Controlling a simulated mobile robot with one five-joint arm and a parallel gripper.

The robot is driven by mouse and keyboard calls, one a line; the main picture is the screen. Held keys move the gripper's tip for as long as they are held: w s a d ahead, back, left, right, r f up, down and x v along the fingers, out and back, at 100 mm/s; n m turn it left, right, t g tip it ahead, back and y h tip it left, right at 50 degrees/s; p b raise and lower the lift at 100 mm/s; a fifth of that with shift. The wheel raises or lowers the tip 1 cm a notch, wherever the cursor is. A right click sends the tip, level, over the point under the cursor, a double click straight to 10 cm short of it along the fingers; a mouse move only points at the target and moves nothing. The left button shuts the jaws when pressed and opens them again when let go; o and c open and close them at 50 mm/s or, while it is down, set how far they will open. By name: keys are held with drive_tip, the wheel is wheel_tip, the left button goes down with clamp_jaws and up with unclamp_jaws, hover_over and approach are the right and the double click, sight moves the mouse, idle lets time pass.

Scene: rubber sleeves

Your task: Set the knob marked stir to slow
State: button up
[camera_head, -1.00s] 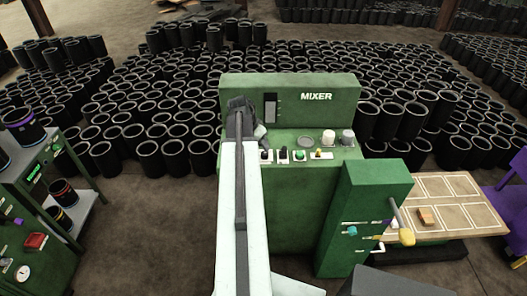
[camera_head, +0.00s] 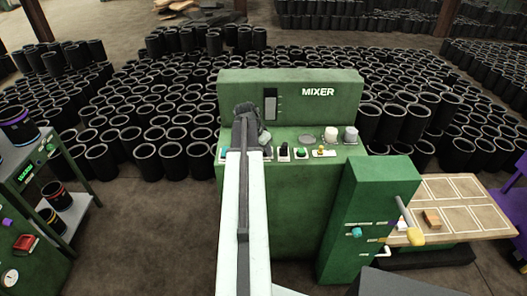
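The green mixer (camera_head: 235,90) stands in front of me with "MIXER" on its upright back panel. Its sloped console carries a row of small controls, including a black switch (camera_head: 284,153), a green button (camera_head: 302,153) and a yellow control (camera_head: 320,150). A white round piece (camera_head: 331,133) and a grey one (camera_head: 350,134) stand at the console's right. I cannot read which control is marked stir, nor any setting. My dark gripper (camera_head: 247,113) is over the console's left part, at the end of my pale arm. Its fingers are not distinct, and my arm hides controls beneath it.
A green cabinet (camera_head: 372,195) with a teal knob (camera_head: 355,231) and a yellow-ended lever (camera_head: 408,220) stands right of the mixer. Beyond it is a wooden table (camera_head: 470,195) with a small block (camera_head: 432,218). Shelves stand at left. Many black sleeves (camera_head: 173,160) crowd behind.

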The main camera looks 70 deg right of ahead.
clamp_jaws()
drive_tip(key=shift+n, duration=0.3)
drive_tip(key=n, duration=0.1)
drive_tip(key=n+t, duration=0.1)
drive_tip(key=n, duration=0.1)
drive_tip(key=n+t, duration=0.1)
drive_tip(key=shift+s+n, duration=0.25)
drive_tip(key=shift+n, duration=0.05)
drive_tip(key=n+t, duration=0.1)
drive_tip(key=n, duration=0.2)
drive_tip(key=n+t, duration=0.1)
drive_tip(key=n, duration=0.2)
drive_tip(key=shift+s+n+y, duration=0.15)
drive_tip(key=shift+n+y, duration=0.15)
drive_tip(key=shift+n, duration=0.1)
drive_tip(key=shift+o, duration=2.2)
unclamp_jaws()
